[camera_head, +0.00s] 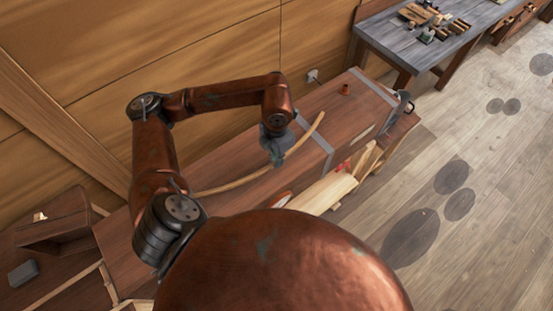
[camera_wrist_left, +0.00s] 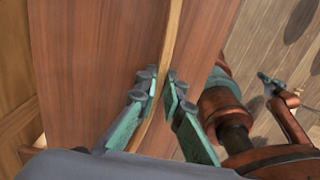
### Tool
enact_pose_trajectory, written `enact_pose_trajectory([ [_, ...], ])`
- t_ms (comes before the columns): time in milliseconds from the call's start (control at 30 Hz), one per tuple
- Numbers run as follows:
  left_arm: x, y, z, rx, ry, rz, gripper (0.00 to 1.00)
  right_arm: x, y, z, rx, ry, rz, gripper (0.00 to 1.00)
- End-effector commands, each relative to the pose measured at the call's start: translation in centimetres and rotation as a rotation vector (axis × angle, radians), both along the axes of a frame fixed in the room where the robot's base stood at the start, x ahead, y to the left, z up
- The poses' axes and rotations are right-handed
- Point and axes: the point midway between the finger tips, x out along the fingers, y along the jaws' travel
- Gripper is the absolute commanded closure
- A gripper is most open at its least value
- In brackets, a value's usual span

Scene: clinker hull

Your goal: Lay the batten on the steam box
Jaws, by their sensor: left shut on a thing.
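The batten (camera_head: 235,184) is a thin, slightly bowed strip of pale wood. My left gripper (camera_head: 277,152) is shut on it near its middle, and the strip sticks out to both sides. In the left wrist view the batten (camera_wrist_left: 172,38) runs between the green fingers of the gripper (camera_wrist_left: 162,84). The steam box (camera_head: 350,100) is a long brown wooden box with grey metal bands. The batten lies over its top in the head view; I cannot tell whether it touches. My copper arm and body hide part of the box.
Pale timber pieces (camera_head: 325,191) lean along the box's front side. A grey workbench (camera_head: 425,45) with tools is at the back right. The plank floor at the right is clear.

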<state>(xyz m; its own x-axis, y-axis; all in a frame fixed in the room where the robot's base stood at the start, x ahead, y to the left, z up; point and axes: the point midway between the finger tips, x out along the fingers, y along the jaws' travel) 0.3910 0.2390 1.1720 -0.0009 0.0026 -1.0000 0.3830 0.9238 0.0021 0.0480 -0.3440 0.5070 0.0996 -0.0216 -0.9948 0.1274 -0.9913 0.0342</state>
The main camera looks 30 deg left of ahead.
Motion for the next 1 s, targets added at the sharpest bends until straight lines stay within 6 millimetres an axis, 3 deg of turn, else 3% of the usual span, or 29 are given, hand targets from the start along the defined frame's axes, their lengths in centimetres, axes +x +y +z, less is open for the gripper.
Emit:
enact_pose_trajectory([
  [167,0.0,0.0,-1.5,0.000,-0.001,0.001,1.00,0.1,0.2,0.4,0.002,-0.002,-0.001,1.00],
  [567,0.0,0.0,-2.0,0.000,-0.002,0.000,1.00,0.2,0.9,-0.3,0.009,-0.002,-0.002,1.00],
  [600,0.0,0.0,-2.0,0.001,-0.001,0.001,0.90,0.2,0.9,-0.2,0.009,-0.002,-0.002,1.00],
  [800,0.0,0.0,-1.9,0.000,-0.001,0.001,0.76,0.2,0.7,-0.1,0.007,-0.002,-0.001,1.00],
  [1000,0.0,0.0,-1.9,0.000,-0.001,0.001,0.74,0.1,0.3,-0.1,0.003,-0.002,-0.001,1.00],
])
